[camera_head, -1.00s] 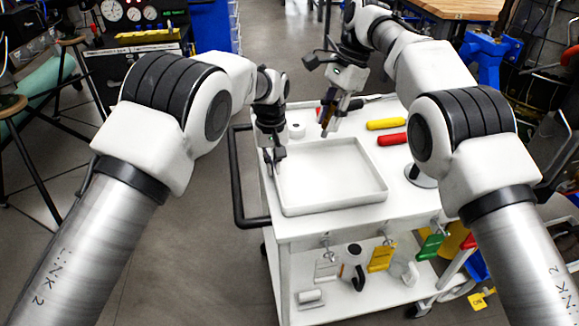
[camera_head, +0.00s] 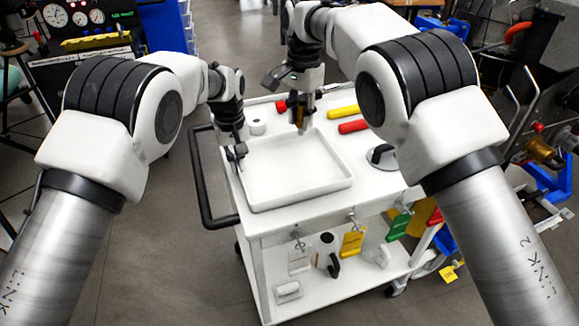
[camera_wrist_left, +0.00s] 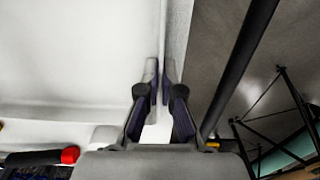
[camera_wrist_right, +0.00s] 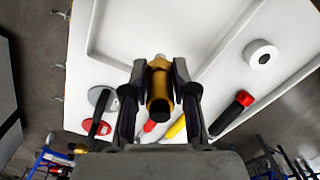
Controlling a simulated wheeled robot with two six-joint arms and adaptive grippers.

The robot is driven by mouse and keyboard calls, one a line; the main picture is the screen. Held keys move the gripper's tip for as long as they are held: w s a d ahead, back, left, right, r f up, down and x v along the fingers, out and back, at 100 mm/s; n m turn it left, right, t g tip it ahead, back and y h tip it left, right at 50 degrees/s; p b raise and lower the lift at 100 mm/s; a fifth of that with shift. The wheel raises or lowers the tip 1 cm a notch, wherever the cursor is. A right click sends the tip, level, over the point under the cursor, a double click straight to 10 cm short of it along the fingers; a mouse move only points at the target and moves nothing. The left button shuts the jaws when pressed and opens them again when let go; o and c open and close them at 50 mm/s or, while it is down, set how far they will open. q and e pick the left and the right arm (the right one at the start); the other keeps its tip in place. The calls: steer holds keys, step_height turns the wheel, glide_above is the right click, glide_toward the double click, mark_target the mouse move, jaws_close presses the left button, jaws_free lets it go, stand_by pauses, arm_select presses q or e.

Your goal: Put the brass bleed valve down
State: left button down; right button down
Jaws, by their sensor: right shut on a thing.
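The brass bleed valve (camera_head: 300,115) is held in my right gripper (camera_head: 302,122) above the far edge of the white tray (camera_head: 297,198). In the right wrist view the valve (camera_wrist_right: 159,94) sits between the two fingers of the gripper (camera_wrist_right: 160,78), its dark round end facing the camera. The tray also shows there (camera_wrist_right: 118,35), empty where visible. My left gripper (camera_head: 237,152) hangs at the tray's left edge.
The tray rests on a white cart (camera_head: 380,187) with a black handle (camera_head: 203,190). Yellow (camera_head: 343,112) and red (camera_head: 353,126) handled tools, a white roll (camera_head: 257,127) and a black-handled round item (camera_head: 382,156) lie around it. Coloured tags hang along the cart's front.

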step_height(320, 180, down, 10)
steer(key=shift+r, duration=0.15)
steer(key=c, duration=0.9)
jaws_free()
step_height(320, 180, up, 12)
steer(key=shift+r, duration=0.1)
arm_select(q)
steer(key=c, duration=1.2)
jaws_free()
steer(key=shift+c, duration=0.2)
